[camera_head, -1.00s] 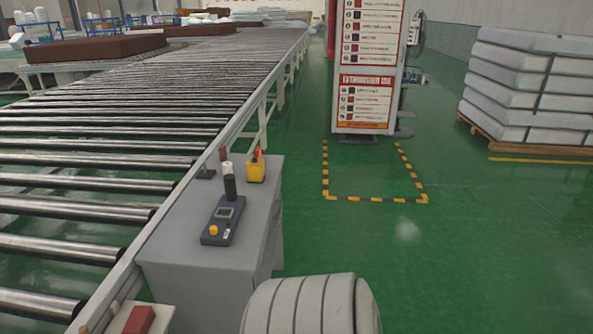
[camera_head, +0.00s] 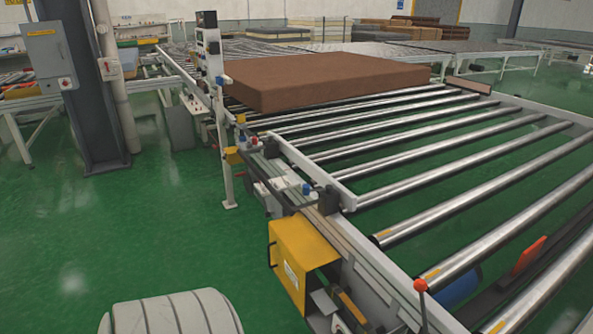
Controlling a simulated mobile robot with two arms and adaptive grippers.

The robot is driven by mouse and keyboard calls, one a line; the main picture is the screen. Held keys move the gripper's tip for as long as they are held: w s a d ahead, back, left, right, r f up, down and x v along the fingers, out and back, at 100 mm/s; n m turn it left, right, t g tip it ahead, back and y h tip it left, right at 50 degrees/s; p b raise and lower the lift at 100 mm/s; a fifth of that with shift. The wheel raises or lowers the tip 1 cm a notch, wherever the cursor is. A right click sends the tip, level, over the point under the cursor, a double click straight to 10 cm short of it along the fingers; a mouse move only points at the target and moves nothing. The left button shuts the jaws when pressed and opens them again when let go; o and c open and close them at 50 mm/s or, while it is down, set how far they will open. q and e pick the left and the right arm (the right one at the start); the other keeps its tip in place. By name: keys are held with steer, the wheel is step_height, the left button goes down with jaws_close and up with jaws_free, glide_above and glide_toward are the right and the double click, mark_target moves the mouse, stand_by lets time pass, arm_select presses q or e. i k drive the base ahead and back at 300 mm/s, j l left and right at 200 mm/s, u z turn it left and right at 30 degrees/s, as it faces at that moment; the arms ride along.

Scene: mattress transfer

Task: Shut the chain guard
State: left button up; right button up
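The yellow chain guard (camera_head: 298,252) is on the near side of the roller conveyor, low on its side rail. It has a black handle on its left edge and a pale label on its front. It looks swung outward from the frame, with a dark gap and metal parts showing at its lower right. Its hinge and inner side are mostly hidden. Neither of my grippers is in view, and nothing is seen touching the guard.
A brown mattress (camera_head: 325,80) lies on the rollers farther back. A red-knobbed lever (camera_head: 421,286) stands right of the guard. A white post (camera_head: 218,120) and a grey column (camera_head: 85,90) stand to the left. Green floor (camera_head: 130,235) is open left of the guard.

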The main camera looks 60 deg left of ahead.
mark_target(296, 247)
steer(key=j+u, duration=0.1)
steer(key=u, duration=1.75)
